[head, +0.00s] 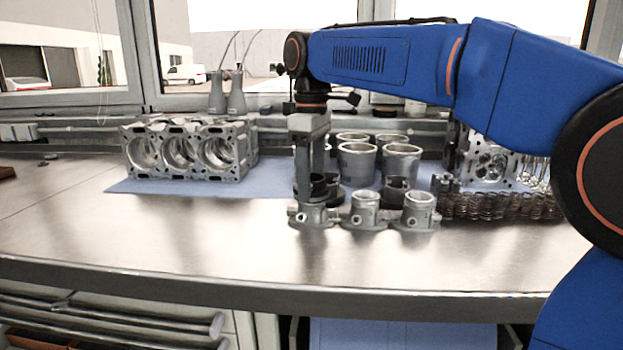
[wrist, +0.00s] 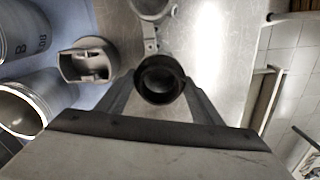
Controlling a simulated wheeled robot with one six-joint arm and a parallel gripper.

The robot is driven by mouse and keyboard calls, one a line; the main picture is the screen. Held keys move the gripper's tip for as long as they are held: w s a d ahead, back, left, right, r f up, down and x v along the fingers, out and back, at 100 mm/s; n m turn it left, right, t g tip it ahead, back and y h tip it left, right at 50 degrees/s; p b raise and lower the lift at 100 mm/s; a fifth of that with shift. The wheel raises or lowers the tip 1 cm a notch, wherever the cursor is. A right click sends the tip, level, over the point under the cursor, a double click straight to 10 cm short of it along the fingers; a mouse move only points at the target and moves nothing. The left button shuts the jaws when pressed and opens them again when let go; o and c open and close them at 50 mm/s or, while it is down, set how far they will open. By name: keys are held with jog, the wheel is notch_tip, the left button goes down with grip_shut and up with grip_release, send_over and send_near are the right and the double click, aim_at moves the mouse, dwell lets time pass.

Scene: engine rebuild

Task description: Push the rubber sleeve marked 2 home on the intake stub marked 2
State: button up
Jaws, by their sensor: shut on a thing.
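A black rubber sleeve (wrist: 160,72) sits between the fingers of my gripper (head: 314,190) in the wrist view, its round opening facing the camera. My gripper is shut on it. In the head view the sleeve is a dark ring right at the top of the leftmost grey intake stub (head: 312,215). Whether it is seated or just above the stub I cannot tell. Two more intake stubs, a middle one (head: 363,212) and a right one (head: 417,211), stand in the row with no sleeve on top. No number marks are legible on sleeve or stubs.
Cylinder liners (head: 356,163) and dark pistons (head: 397,190) stand close behind the stubs. An engine block (head: 187,150) is on the blue mat (head: 270,184) at left. Springs (head: 500,206) and a cylinder head (head: 488,163) are at right. The bench front (head: 200,235) is clear.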

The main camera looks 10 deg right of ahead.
jog(key=shift+f, duration=0.5)
dwell(0.4)
jog(key=o, duration=1.1)
jog(key=shift+r, duration=0.1)
notch_tip(320, 180, up, 7)
jog(key=shift+r, duration=0.2)
dwell(0.4)
jog(key=shift+s, duration=0.1)
